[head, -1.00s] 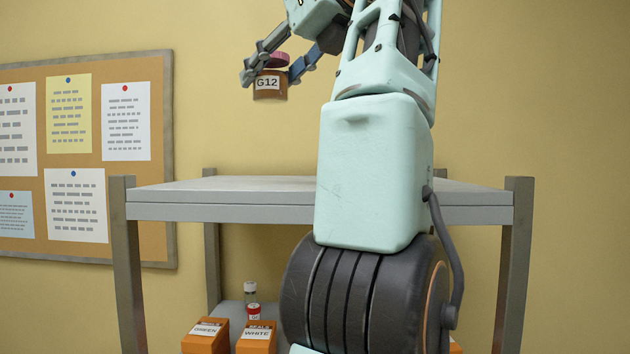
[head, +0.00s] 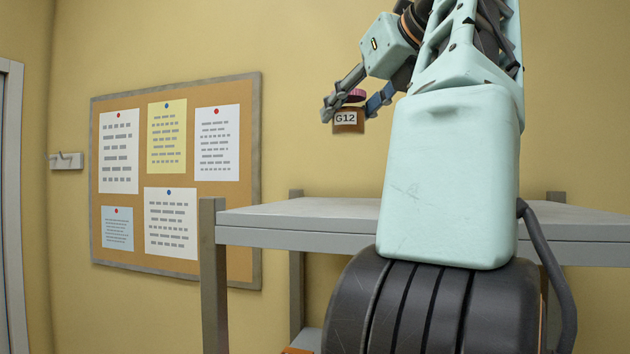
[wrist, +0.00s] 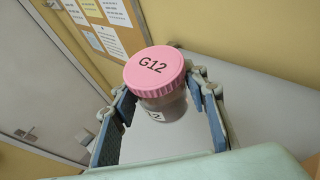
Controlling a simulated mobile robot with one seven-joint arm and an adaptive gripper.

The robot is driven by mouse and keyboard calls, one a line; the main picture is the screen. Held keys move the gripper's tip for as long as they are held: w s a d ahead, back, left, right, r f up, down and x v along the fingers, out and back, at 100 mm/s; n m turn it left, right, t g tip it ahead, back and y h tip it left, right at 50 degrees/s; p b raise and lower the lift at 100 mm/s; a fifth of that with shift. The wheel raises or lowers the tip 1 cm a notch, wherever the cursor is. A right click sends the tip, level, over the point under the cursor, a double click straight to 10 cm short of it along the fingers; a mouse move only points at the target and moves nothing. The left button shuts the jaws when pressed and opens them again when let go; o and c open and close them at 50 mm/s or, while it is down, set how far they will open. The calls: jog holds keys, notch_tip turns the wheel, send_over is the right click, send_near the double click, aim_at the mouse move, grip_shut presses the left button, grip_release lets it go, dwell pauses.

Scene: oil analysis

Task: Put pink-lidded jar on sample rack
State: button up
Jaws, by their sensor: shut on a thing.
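The pink-lidded jar (head: 347,121) is a brown jar with a white G12 label. In the wrist view its pink lid (wrist: 154,70), also marked G12, faces the camera. My gripper (head: 350,106) is shut on the jar, with one finger on each side of it, and holds it upright in the air above the level of the grey shelf top. In the wrist view the fingers (wrist: 160,112) flank the jar body. No sample rack can be made out in these frames.
The grey shelf unit's top (head: 300,212) looks bare where visible; my arm hides part of it. A cork notice board (head: 250,180) and a small hook rack (head: 66,160) are on the wall. A door frame (head: 12,200) stands at the far left.

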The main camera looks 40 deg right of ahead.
jog(key=w+f, duration=0.2)
jog(key=w, duration=0.1)
jog(key=w+f+b, duration=0.1)
jog(key=w+f, duration=0.5)
jog(key=w, duration=0.1)
jog(key=shift+d, duration=0.4)
jog(key=shift+w+f+b, duration=0.15)
jog(key=shift+f+b, duration=0.25)
jog(key=shift+f, duration=0.45)
jog(key=shift+w+f+b, duration=0.1)
jog(key=shift+f+b, duration=0.3)
jog(key=shift+f, duration=0.45)
jog(key=shift+f, duration=0.2)
jog(key=o, duration=1.2)
jog(key=shift+o, duration=0.2)
